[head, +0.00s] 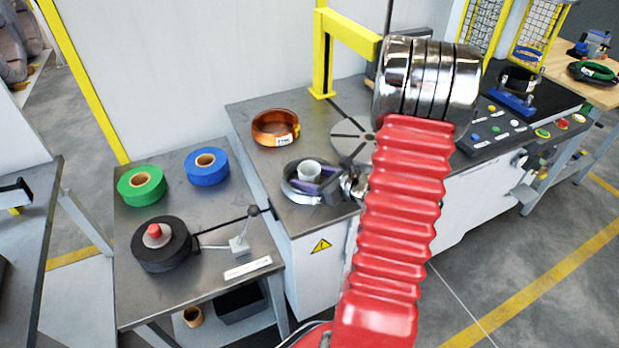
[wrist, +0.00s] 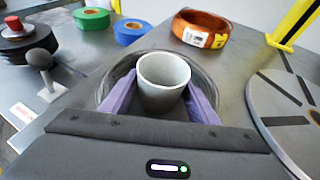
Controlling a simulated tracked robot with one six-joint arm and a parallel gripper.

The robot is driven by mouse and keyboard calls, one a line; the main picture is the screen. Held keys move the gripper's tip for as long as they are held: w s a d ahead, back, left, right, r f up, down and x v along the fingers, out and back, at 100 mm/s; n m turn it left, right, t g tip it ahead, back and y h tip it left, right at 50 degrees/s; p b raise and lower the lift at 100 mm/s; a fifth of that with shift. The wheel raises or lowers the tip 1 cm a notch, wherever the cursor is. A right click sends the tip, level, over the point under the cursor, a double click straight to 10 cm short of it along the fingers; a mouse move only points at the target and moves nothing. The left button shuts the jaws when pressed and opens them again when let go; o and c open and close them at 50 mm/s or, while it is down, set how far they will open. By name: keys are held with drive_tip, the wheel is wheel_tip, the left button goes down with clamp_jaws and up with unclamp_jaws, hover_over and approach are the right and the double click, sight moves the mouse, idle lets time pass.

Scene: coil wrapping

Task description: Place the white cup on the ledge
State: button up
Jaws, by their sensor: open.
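The white cup (wrist: 163,78) stands upright between the two purple fingers of my gripper (wrist: 160,92) in the wrist view. The gripper is open, with one finger on each side of the cup; whether either finger touches it I cannot tell. In the head view the cup (head: 310,170) and my gripper (head: 318,184) are at the front left corner of the grey machine table. A round silvery coil (head: 290,187) surrounds the cup's lower part; the cup's base is hidden. I cannot pick out a distinct ledge.
A copper coil (head: 275,128) with a label lies behind the cup. A slotted turntable (head: 352,142) is to the right, under a yellow post (head: 322,60). The left table holds green tape (head: 141,186), blue tape (head: 206,166), a black roll (head: 160,245) and a lever (head: 240,240).

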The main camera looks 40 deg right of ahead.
drive_tip(key=shift+c, duration=0.3)
drive_tip(key=c, duration=0.8)
drive_tip(key=shift+r, duration=0.15)
wheel_tip(320, 180, up, 10)
drive_tip(key=shift+f, duration=0.15)
idle(1.0)
drive_tip(key=w+a+y, duration=0.1)
drive_tip(key=w+a, duration=0.2)
drive_tip(key=a, duration=0.7)
drive_tip(key=w+a+f+n, duration=0.1)
drive_tip(key=w+a, duration=0.2)
drive_tip(key=a, duration=0.8)
drive_tip(key=w+a+n+y, duration=0.1)
drive_tip(key=w+a, duration=0.2)
drive_tip(key=a, duration=0.7)
drive_tip(key=shift+w+a+f+g+y, duration=0.3)
drive_tip(key=shift+w+f, duration=0.1)
